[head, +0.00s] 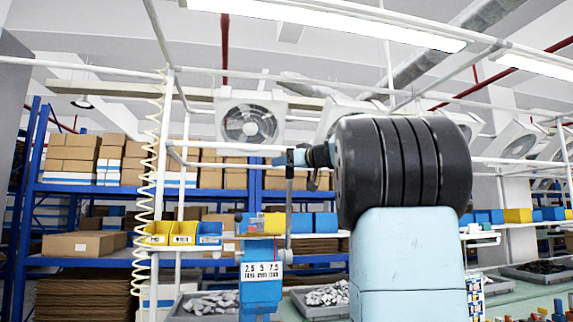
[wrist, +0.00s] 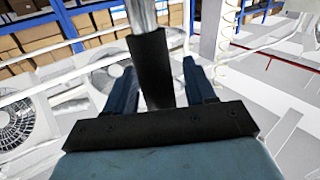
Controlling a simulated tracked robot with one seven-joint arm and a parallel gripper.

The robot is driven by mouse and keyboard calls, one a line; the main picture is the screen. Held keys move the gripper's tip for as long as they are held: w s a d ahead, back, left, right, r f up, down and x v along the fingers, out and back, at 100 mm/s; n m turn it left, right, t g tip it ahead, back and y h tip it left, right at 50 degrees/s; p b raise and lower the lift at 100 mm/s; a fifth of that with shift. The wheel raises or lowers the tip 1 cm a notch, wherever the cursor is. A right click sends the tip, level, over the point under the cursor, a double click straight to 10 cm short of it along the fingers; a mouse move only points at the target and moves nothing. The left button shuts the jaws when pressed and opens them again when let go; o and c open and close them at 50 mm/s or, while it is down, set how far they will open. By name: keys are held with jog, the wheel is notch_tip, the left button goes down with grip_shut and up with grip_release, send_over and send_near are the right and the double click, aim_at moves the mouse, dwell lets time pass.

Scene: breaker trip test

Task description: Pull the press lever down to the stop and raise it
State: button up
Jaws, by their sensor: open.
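The press (head: 262,285) is a blue upright body with a number plate on its front, left of centre in the head view. Its lever (head: 289,215) is a thin grey rod that stands about upright beside it. The lever's dark grip (wrist: 152,70) shows in the wrist view, with the silver rod running up from it. My gripper (head: 292,158) is at the lever's upper end. In the wrist view my gripper (wrist: 160,85) is open, with one blue finger on each side of the grip. A gap shows on the right side; contact on the left cannot be told.
Yellow and blue bins (head: 183,233) stand on a shelf behind the press. A coiled cream hose (head: 147,190) hangs at the left. Trays of metal parts (head: 325,297) lie lower down. Blue racks with cartons (head: 75,155) fill the back.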

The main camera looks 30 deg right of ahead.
jog(key=shift+w, duration=0.1)
grip_shut()
dwell(0.5)
jog(key=shift+d, duration=0.15)
